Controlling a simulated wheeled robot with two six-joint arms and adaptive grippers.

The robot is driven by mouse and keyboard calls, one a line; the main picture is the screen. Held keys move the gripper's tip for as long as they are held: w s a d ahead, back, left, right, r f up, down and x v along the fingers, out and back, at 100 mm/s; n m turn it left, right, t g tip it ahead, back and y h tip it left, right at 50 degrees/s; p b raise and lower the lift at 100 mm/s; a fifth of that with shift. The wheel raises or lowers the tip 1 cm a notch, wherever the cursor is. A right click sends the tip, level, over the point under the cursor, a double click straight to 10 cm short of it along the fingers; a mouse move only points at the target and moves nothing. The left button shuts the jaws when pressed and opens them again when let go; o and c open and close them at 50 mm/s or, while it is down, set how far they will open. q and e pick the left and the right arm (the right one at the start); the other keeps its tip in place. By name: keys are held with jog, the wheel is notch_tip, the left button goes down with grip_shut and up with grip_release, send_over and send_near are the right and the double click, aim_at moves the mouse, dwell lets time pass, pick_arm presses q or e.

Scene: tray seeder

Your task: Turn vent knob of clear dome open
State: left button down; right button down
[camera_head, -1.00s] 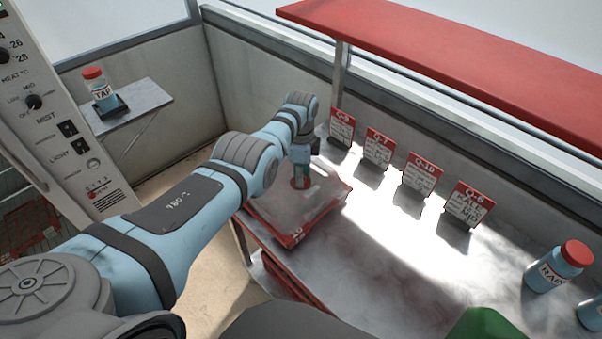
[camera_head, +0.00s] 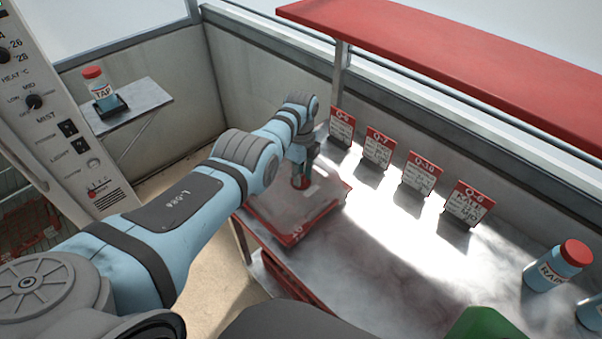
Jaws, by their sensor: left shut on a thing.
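The clear dome (camera_head: 285,218) sits on a red tray at the left end of the metal bench in the head view. The red vent knob (camera_head: 300,182) is on top of the dome. My left gripper (camera_head: 301,172) points down from above and is shut on the vent knob. The fingers and wrist hide much of the knob, so its exact turn angle cannot be told. My right gripper is not in view.
Several red-topped label cards (camera_head: 379,147) stand along the back of the bench. A red shelf (camera_head: 460,65) hangs above them. A red-capped bottle (camera_head: 556,268) stands at right. The bench middle is clear. A control panel (camera_head: 65,120) and a small side shelf (camera_head: 145,102) are at left.

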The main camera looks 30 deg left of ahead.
pick_arm(q)
jog(key=c, duration=1.4)
grip_release()
notch_tip(320, 180, up, 12)
jog(key=shift+d, duration=0.1)
